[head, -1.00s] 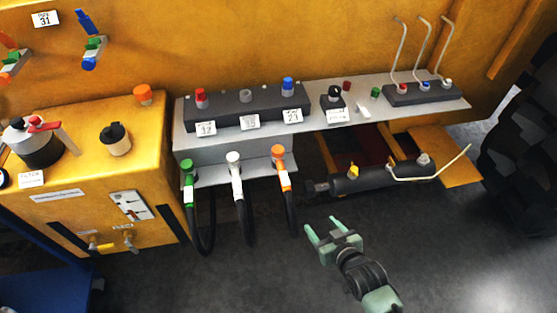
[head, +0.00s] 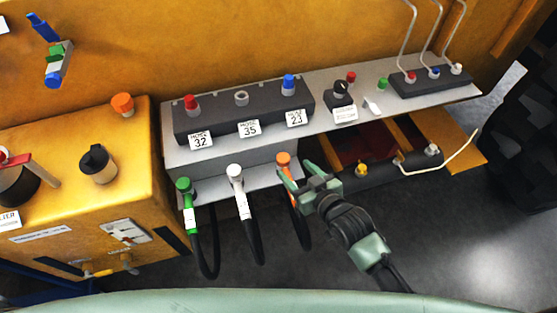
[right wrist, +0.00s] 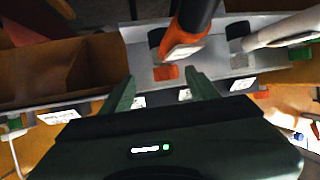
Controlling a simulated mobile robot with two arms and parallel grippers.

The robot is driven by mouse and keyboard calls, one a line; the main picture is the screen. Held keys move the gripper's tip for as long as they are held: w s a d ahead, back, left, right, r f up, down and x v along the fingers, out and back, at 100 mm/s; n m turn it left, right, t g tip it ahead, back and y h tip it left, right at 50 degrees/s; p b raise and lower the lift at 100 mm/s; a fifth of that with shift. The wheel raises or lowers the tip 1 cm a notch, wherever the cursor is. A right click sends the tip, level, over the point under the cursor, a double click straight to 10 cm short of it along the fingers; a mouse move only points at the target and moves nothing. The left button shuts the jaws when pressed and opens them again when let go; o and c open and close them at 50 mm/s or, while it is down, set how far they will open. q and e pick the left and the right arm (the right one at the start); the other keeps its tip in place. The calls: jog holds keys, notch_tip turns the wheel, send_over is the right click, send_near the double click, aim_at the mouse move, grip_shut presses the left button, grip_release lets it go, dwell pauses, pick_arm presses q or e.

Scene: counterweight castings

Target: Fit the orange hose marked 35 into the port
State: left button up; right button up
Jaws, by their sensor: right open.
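The orange hose (head: 285,160) hangs in the rack at the right end of a row of three, its black tube curving down; any marking on it is unreadable. It also shows in the right wrist view (right wrist: 189,40). My right gripper (head: 294,169) is open and empty, its fingertips close to the hose's orange head. In the right wrist view the hose lies ahead of the gap between the fingers; contact cannot be told. The grey port (head: 241,98) above the label 35 (head: 249,129) sits mid-block and looks empty. My left gripper is not in view.
A red port (head: 191,102) labelled 32 and a blue port (head: 289,84) labelled 23 flank the grey one. The green hose (head: 185,186) and white hose (head: 236,175) hang left of the orange one. A dark cylinder (head: 375,173) lies right of my gripper.

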aim_at(286, 164)
jog(key=shift+x, duration=1.15)
jog(key=w+a, duration=0.1)
jog(key=w+a+f+p, duration=0.1)
jog(key=w+a, duration=0.1)
jog(key=shift+w, duration=0.15)
jog(key=shift+w+f, duration=0.1)
jog(key=shift+w, duration=0.1)
jog(key=shift+c, duration=0.3)
jog(key=c, duration=1)
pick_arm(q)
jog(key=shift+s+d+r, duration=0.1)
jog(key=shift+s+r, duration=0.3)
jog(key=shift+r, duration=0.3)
pick_arm(e)
grip_shut()
